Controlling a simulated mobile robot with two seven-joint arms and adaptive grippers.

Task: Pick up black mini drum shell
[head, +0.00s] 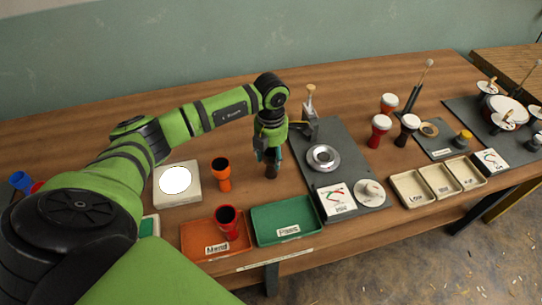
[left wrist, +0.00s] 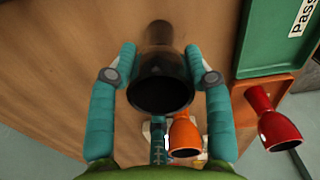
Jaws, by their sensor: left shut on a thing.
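The black mini drum shell (left wrist: 160,82) is a dark goblet shape with its open mouth toward the camera in the left wrist view. My left gripper (left wrist: 162,75) is shut on it, with one teal finger on each side. In the head view the left gripper (head: 271,160) points down over the wooden table, and the black shell (head: 271,171) shows as a small dark shape between its fingers. I cannot tell whether the shell still touches the table. My right gripper is not in view.
An orange shell (head: 222,180) stands left of the gripper. A red shell (head: 228,222) is in the orange tray (head: 196,247), beside the green Pass tray (head: 265,237). A grey mat (head: 335,140) with a round metal fixture (head: 323,157) lies close on the right. Finished drums (head: 380,125) stand further right.

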